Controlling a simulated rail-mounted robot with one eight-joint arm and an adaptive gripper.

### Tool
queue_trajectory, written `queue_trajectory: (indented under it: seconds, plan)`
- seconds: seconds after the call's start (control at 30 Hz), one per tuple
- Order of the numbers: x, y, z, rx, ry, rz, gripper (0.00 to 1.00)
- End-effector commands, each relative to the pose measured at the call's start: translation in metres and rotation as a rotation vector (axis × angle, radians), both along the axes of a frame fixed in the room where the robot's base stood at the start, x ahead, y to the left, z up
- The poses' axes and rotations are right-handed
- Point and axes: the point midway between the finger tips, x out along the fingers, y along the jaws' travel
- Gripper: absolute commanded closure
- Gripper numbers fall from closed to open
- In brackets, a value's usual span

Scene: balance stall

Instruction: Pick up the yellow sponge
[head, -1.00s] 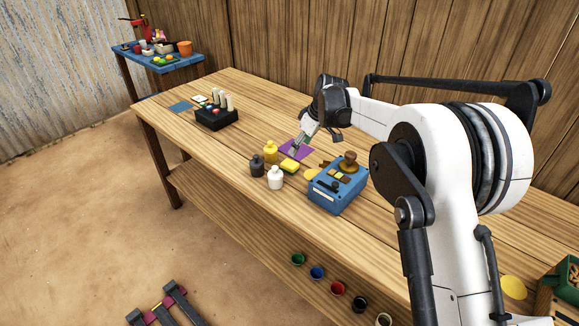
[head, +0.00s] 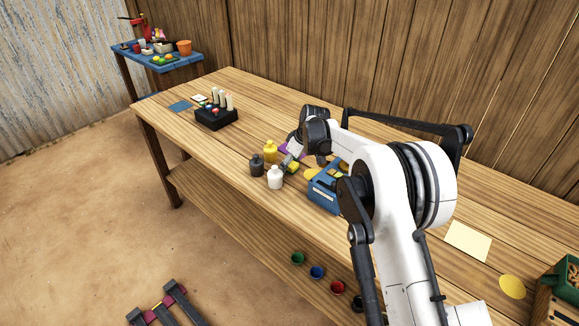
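The yellow sponge (head: 292,169) lies on the wooden table, just right of the bottles, and is now partly hidden by my gripper. My gripper (head: 289,163) is low over the table, with its fingertips at or right by the sponge. The fingers are too small and too covered to tell whether they are open or shut, or whether they touch the sponge.
A yellow bottle (head: 270,151), a dark bottle (head: 257,165) and a white bottle (head: 275,177) stand close left of the sponge. A blue box (head: 324,191) stands to the right, partly behind my arm. A black holder (head: 216,119) stands at the far left; the table between is clear.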

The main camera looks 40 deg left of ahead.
Motion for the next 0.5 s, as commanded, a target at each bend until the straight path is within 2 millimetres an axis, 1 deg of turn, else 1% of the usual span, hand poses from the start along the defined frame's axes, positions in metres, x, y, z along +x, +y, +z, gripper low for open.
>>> queue_trajectory:
  seconds: [0.2,0.27,0.5]
  plan:
    - [0.0000,0.0006,-0.0017,0.000,0.000,0.000,0.43]
    - [0.0001,0.0006,-0.0017,0.000,0.000,0.000,0.49]
    - [0.0001,0.0005,-0.0015,0.000,0.000,-0.001,0.81]
